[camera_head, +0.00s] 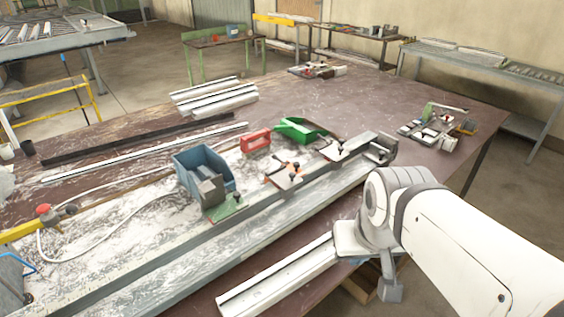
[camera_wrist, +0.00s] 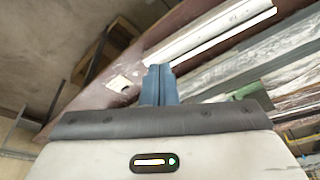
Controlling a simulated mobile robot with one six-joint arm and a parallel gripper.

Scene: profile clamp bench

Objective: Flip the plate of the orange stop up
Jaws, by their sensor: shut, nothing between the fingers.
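The orange stop (camera_head: 285,176) sits on the long rail in the middle of the bench, between a green-based stop (camera_head: 226,208) and a pale stop (camera_head: 336,150). It shows orange at its base, a light plate and dark knobs. The plate looks low, but its exact angle is too small to tell. My gripper (camera_head: 390,291) hangs at the near right edge of the bench, well apart from the stop. In the wrist view its blue-grey fingers (camera_wrist: 158,70) are together and empty. The orange stop does not show in the wrist view.
A blue bin (camera_head: 204,168), a red block (camera_head: 256,142) and a green bin (camera_head: 301,130) stand behind the rail. A light profile (camera_head: 275,283) lies at the near edge beside my arm. A clamp fixture (camera_head: 438,126) stands at the right.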

